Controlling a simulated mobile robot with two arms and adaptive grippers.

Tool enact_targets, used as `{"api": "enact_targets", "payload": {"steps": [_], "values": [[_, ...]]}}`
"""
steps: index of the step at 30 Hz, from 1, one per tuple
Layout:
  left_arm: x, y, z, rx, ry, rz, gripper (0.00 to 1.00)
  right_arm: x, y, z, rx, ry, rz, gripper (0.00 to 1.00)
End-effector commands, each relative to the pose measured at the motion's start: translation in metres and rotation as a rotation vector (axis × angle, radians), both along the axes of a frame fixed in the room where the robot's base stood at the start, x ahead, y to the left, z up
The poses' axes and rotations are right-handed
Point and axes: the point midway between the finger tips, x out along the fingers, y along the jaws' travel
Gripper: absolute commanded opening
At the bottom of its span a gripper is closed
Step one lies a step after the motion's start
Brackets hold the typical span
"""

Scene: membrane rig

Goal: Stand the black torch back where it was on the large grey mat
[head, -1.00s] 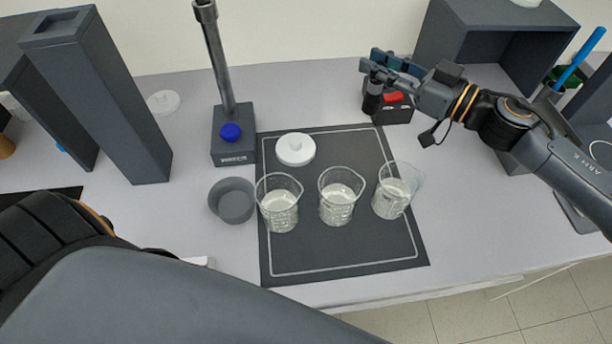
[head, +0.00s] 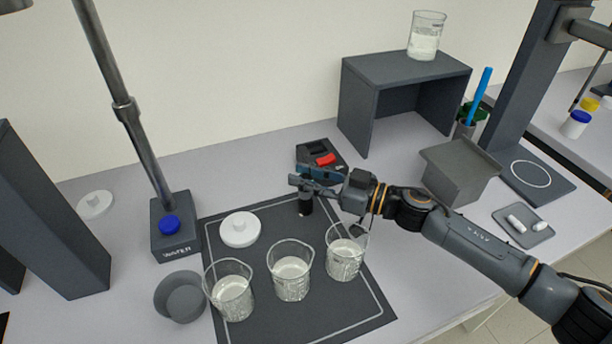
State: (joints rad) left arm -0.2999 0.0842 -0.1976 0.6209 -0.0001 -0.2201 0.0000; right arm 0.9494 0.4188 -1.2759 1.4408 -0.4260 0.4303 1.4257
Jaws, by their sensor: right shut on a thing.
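The black torch (head: 306,207) is upright in my right gripper (head: 306,190), which is shut on its upper part. It is at the back right corner of the large grey mat (head: 270,328); I cannot tell whether its base touches the mat. The mat has a pale outline and also carries several other things. My right arm comes in from the right, above the bench. My left gripper is not in view.
Three glass beakers (head: 291,279) stand on the mat in front of the torch, the right one (head: 344,258) closest. A white lidded disc (head: 240,229) lies left of it. A dark box with a red part (head: 325,160) is just behind. A shelf (head: 360,105) stands behind right.

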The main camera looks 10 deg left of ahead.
Motion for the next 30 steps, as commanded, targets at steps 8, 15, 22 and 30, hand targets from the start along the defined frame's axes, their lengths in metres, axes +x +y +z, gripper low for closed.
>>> {"api": "enact_targets", "payload": {"steps": [8, 15, 22, 30], "values": [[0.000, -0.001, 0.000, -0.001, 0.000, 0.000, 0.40, 0.000, 0.000, -0.002, -0.001, 0.001, 0.000, 0.48], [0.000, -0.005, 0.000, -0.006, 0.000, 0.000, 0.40, 0.000, 0.000, -0.002, -0.001, 0.001, 0.000, 0.48], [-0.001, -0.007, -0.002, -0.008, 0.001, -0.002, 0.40, -0.002, -0.015, -0.002, -0.002, 0.000, -0.003, 0.48], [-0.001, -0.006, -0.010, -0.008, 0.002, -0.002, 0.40, -0.013, -0.072, -0.003, -0.003, 0.001, -0.003, 0.48]]}}
